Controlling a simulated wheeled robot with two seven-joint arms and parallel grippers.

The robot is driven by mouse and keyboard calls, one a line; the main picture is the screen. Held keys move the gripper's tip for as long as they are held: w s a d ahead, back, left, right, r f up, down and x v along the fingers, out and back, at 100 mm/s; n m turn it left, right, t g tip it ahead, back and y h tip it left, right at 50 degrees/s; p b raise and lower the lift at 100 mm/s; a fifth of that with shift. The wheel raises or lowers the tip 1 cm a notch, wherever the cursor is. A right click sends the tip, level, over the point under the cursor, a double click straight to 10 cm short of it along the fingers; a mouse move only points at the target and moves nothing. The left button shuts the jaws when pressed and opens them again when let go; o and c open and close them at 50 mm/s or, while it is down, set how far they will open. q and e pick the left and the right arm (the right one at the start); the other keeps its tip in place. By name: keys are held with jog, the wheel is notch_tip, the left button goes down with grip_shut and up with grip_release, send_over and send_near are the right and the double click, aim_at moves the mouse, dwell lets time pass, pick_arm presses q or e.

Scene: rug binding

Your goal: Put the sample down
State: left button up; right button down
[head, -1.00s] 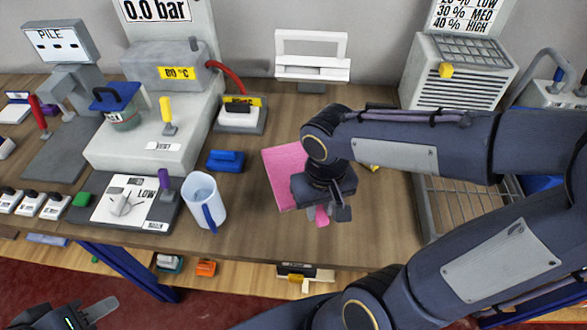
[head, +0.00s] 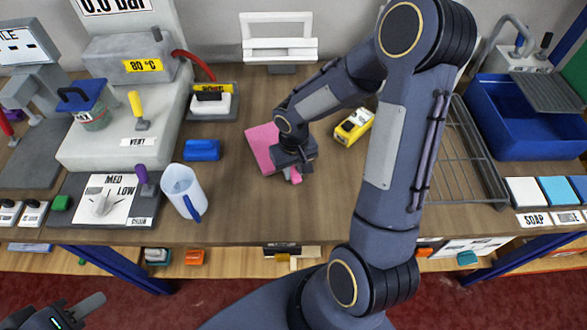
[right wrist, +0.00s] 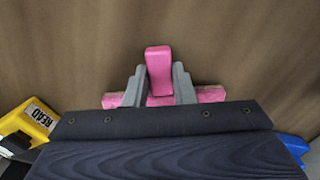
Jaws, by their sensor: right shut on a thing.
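The sample is a flat pink square (head: 261,146) with a small pink tab. In the head view it is at the middle of the table, partly hidden by my right gripper (head: 293,172). The right wrist view shows the grey fingers of my right gripper (right wrist: 158,92) shut on the upright pink tab (right wrist: 158,62), with the pink slab (right wrist: 211,94) behind them. I cannot tell whether the slab touches the table. My left gripper (head: 78,311) is low at the left, in front of the table and away from the sample; its opening is unclear.
A blue block (head: 202,150) and a whitish mug with a blue handle (head: 182,187) stand left of the sample. A yellow device (head: 354,127) lies to its right. A wire rack (head: 455,165) and blue basin (head: 520,130) are further right. Bare wood lies in front.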

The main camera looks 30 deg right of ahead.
jog(key=shift+f, duration=0.25)
jog(key=shift+f, duration=0.15)
jog(key=c, duration=1.2)
grip_release()
notch_tip(320, 180, up, 12)
jog(key=s+a+r+t+y, duration=0.2)
jog(key=s+a+r, duration=0.1)
jog(key=s, duration=0.4)
jog(key=s+a+r+t+y, duration=0.1)
jog(key=s+a+r+t, duration=0.2)
jog(key=s, duration=0.5)
jog(key=shift+s+a+r+t+y, duration=0.2)
jog(key=shift+s+r+t+y, duration=0.15)
jog(key=shift+r, duration=0.45)
